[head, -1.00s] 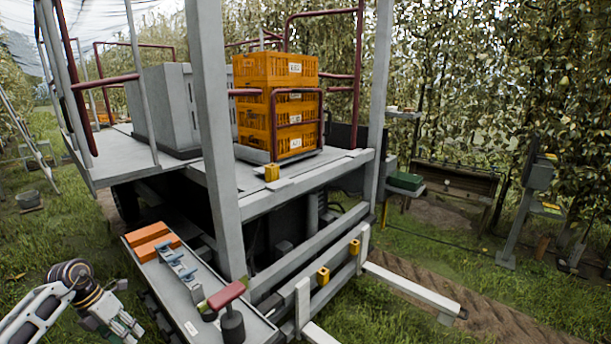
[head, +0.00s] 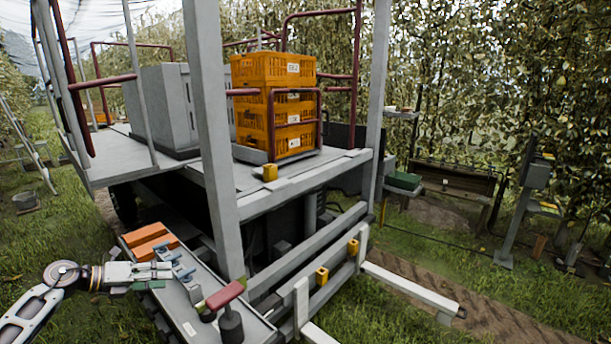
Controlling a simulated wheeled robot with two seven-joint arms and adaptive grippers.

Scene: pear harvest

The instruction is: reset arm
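My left arm comes in from the lower left in the head view. My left gripper (head: 160,274) points right, over the left edge of a grey tray-like shelf (head: 262,326) on the side of the platform vehicle. Its fingers lie close to a row of small blue-grey parts (head: 184,272); I cannot tell whether they touch. The fingers are too small to tell whether they are open or shut. My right arm and gripper are not in view.
Orange blocks (head: 150,240) lie at the shelf's far end, and a red-topped lever (head: 228,300) stands at its near end. Orange crates (head: 275,100) are stacked on the platform (head: 240,190). Grass lies open on the left.

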